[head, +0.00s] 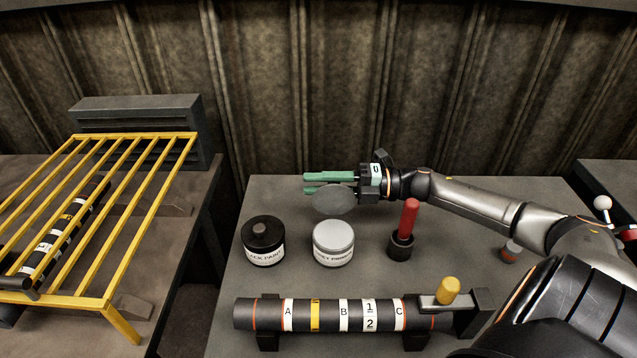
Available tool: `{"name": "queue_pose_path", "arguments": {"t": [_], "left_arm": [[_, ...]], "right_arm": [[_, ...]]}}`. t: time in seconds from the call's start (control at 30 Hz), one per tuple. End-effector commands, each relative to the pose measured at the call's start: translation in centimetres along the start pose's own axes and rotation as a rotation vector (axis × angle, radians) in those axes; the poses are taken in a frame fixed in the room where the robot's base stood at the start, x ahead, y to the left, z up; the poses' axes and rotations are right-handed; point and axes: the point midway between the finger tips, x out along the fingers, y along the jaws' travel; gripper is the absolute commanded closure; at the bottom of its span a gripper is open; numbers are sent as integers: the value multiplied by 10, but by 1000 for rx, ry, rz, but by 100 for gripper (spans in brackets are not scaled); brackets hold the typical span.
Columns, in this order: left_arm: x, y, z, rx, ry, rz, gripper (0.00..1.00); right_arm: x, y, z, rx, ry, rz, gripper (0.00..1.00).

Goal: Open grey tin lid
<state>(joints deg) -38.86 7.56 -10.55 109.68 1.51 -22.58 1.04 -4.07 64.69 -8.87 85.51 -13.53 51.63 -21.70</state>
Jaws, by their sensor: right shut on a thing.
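The grey tin (333,249) stands upright on the table, with a white label and a pale grey round top that shows no lid knob. A dark grey disc-shaped lid (334,201) is held tilted above and behind the tin, apart from it. My right gripper (325,184), with green fingers, reaches in from the right and is shut on the lid; the exact grip point is partly hidden. My left gripper is not in view.
A black paint tin (263,243) with a knobbed lid stands left of the grey tin. A red-handled tool (408,220) stands upright in a dark holder to the right. A banded driveshaft (330,315) lies along the front. A yellow barred rack (110,205) is at left.

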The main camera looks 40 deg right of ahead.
Motion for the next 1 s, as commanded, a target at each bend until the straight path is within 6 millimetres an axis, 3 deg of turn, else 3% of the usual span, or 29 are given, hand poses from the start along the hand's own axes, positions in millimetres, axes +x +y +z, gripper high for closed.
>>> {"name": "queue_pose_path", "arguments": {"t": [0.33, 0.63, 0.97, 1.0], "left_arm": [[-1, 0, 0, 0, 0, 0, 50], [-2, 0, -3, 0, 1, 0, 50], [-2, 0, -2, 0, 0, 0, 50], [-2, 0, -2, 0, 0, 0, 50]], "right_arm": [[0, 0, 0, 7, 0, -1, 100], [0, -8, 6, 210, -1, 0, 100], [0, -8, 7, 237, -1, -1, 100], [0, -8, 7, 237, -1, -1, 67]]}}
